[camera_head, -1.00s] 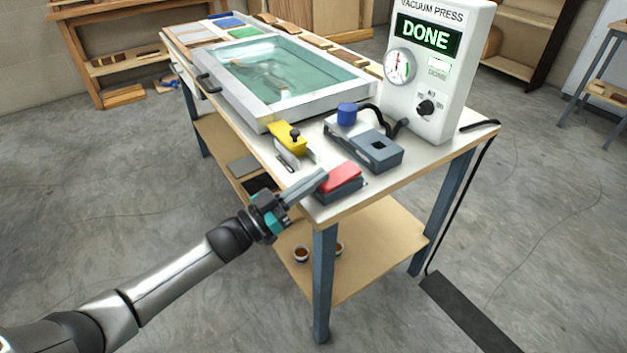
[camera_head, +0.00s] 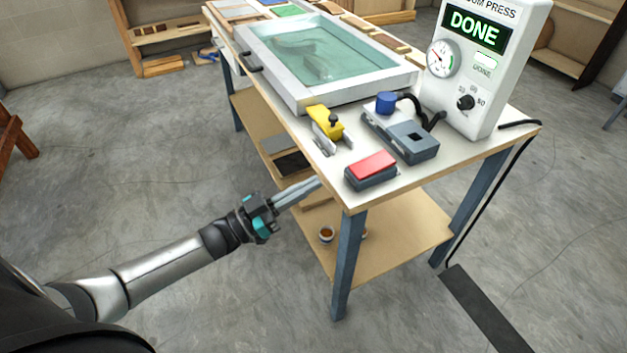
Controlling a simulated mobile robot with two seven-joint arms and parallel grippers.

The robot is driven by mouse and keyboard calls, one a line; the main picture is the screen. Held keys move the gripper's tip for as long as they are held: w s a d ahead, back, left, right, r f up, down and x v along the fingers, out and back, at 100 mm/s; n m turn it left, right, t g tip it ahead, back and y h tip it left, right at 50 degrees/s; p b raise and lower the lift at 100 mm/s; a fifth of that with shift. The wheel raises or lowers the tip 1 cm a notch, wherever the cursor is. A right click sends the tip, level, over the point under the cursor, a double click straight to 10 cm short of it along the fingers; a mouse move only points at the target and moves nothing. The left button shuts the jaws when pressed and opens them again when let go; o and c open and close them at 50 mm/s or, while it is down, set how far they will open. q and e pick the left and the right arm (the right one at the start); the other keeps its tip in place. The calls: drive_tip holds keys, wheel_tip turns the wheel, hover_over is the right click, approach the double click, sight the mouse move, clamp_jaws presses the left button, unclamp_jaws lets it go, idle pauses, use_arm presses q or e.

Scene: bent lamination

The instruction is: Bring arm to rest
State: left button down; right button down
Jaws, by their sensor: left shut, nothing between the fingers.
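My left gripper (camera_head: 305,186) reaches in from the left and is shut with nothing in it. Its fingertips are beside the table's front left edge, close to the red-topped block (camera_head: 372,168) but apart from it. My left arm stretches from the lower left over the open floor. My right gripper is not in view.
The workbench (camera_head: 341,187) carries a glass-topped press frame (camera_head: 300,95), a yellow clamp (camera_head: 325,121), a grey device (camera_head: 405,139) and a vacuum press box (camera_head: 483,60) reading "DONE". A lower shelf (camera_head: 400,232) holds small cups. Floor on the left is clear.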

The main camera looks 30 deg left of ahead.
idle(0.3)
use_arm(q)
drive_tip(key=s+a+f+n+g+y, duration=0.2)
drive_tip(key=s+f+y, duration=0.15)
drive_tip(key=f, duration=0.55)
drive_tip(key=s+a+f+n+g+y, duration=0.15)
drive_tip(key=f+y, duration=0.25)
drive_tip(key=f, duration=0.6)
drive_tip(key=s+a+f+n+g+y, duration=0.15)
drive_tip(key=s+f+y, duration=0.25)
drive_tip(key=f, duration=0.5)
drive_tip(key=s+d+f+g, duration=0.2)
drive_tip(key=s+f, duration=0.3)
drive_tip(key=s, duration=0.4)
drive_tip(key=s+d+f+g+y, duration=0.1)
drive_tip(key=s+f+g, duration=0.3)
drive_tip(key=s, duration=0.5)
drive_tip(key=s+d+f+g, duration=0.3)
drive_tip(key=s+f+g, duration=0.1)
drive_tip(key=s+f, duration=0.3)
drive_tip(key=shift+s+y, duration=0.35)
drive_tip(key=shift+s, duration=0.85)
